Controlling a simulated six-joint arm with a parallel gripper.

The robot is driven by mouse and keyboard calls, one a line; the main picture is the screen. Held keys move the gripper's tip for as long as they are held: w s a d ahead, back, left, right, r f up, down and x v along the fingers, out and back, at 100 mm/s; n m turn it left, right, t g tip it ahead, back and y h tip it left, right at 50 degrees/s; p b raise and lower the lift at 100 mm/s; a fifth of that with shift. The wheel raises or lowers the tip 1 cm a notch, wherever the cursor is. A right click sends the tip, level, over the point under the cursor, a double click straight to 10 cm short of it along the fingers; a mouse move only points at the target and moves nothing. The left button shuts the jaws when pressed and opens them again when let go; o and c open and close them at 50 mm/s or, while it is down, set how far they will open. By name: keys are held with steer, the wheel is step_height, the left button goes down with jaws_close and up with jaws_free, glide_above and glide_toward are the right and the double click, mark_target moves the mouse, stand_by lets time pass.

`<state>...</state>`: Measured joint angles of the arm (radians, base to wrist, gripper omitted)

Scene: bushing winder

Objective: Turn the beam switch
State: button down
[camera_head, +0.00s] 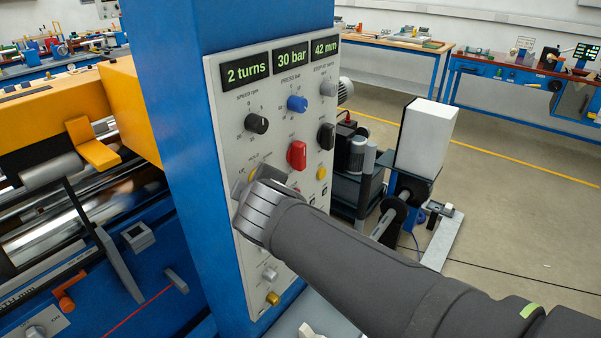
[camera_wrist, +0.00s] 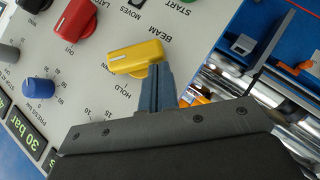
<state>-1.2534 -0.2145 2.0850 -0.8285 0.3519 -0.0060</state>
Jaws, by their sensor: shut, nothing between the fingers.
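The beam switch is a yellow lever knob (camera_wrist: 137,57) with the label BEAM beside it in the wrist view. HOLD is printed near its lower side. In the head view only a small yellow part of it (camera_head: 252,171) shows behind my gripper. My gripper (camera_wrist: 156,70) is shut and empty, its fingertips at the right-hand end of the knob, over its lower edge. I cannot tell whether they touch it. In the head view my gripper (camera_head: 240,192) lies against the grey panel, its tips partly hidden.
The grey control panel (camera_head: 227,97) carries a black knob (camera_head: 256,123), a blue knob (camera_head: 297,103), a red knob (camera_head: 297,155) and another black knob (camera_head: 326,137) close by. A blue column (camera_head: 165,100) stands behind it. Yellow machine parts (camera_head: 95,152) are to the left.

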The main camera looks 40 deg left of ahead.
steer(key=shift+f, duration=0.4)
steer(key=shift+w+f, duration=0.1)
steer(key=shift+f, duration=0.9)
steer(key=shift+w+f, duration=0.15)
steer(key=shift+f, duration=0.1)
steer(key=s+d, duration=0.7)
steer(key=s, duration=0.4)
stand_by(0.6)
